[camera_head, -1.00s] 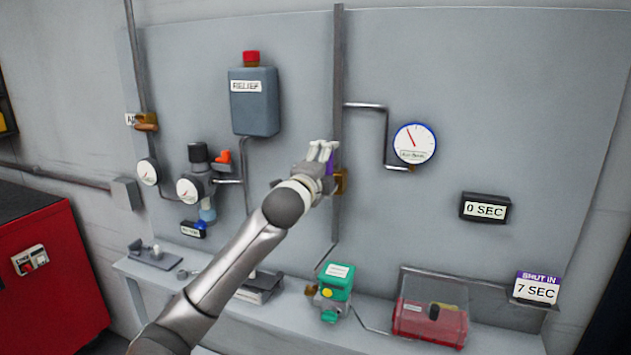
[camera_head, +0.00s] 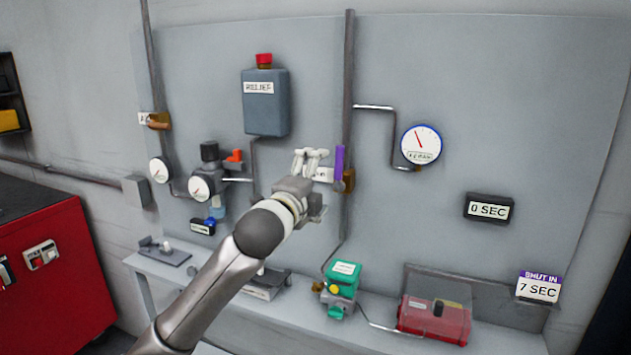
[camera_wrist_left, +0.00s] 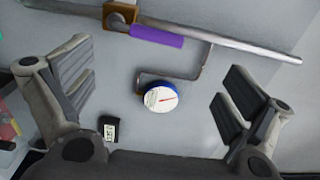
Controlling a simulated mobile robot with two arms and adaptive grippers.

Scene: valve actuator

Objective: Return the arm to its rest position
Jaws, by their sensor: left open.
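My left gripper (camera_head: 311,156) is in front of the grey panel in the head view, just left of the purple valve handle (camera_head: 340,163). The handle stands upright along the vertical pipe, at a brass valve body (camera_head: 348,180). A gap shows between gripper and handle. In the left wrist view the two fingers of my left gripper (camera_wrist_left: 161,92) are wide apart with nothing between them touching. The purple handle (camera_wrist_left: 157,37) shows beyond the fingers, lying along the pipe, with the blue-rimmed gauge (camera_wrist_left: 160,98) farther down. My right gripper is in neither view.
The panel carries a grey relief box (camera_head: 266,102), a gauge (camera_head: 421,144), regulator gauges (camera_head: 200,188) and a "0 SEC" display (camera_head: 488,209). Below is a shelf with a green actuator (camera_head: 342,288) and a red box (camera_head: 434,318). A red cabinet (camera_head: 55,280) stands left.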

